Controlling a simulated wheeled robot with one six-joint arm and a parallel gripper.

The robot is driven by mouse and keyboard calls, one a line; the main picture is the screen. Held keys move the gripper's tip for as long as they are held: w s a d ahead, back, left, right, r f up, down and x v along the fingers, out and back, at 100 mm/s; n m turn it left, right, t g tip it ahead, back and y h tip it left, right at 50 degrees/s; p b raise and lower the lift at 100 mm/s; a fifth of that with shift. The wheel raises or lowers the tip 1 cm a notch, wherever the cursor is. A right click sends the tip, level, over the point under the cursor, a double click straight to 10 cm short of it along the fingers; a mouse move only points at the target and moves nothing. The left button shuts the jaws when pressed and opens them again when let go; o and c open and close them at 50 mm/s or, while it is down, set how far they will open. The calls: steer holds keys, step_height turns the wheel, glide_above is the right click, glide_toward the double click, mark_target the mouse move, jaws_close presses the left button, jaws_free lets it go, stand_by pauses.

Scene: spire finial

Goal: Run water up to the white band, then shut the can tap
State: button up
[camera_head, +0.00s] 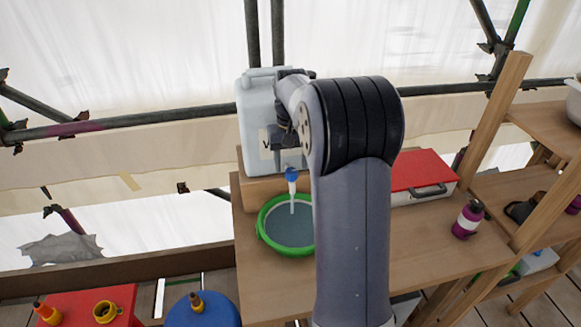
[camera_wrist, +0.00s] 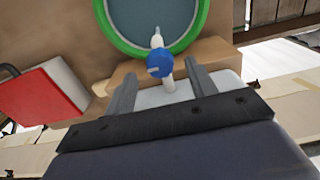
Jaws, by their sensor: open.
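The white water can (camera_head: 254,108) stands on a wooden block at the back of the bench. Its tap, with a blue knob (camera_head: 292,174) and white spout, points down over a green-rimmed basin (camera_head: 264,231). A thin pale stream seems to run from the spout into grey-blue water in the basin. The basin (camera_wrist: 202,22) shows beyond.
A red-lidded box (camera_head: 422,170) and a purple bottle (camera_head: 467,219) stand right on the bench, before wooden shelves (camera_head: 545,130). A red surface (camera_head: 75,305) with small orange and yellow items and a blue drum (camera_head: 205,315) are lower left. Scaffold poles run behind.

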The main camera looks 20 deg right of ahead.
mark_target(291, 174)
steer(key=shift+f, duration=1.3)
steer(key=shift+c, duration=0.4)
steer(key=c, duration=0.9)
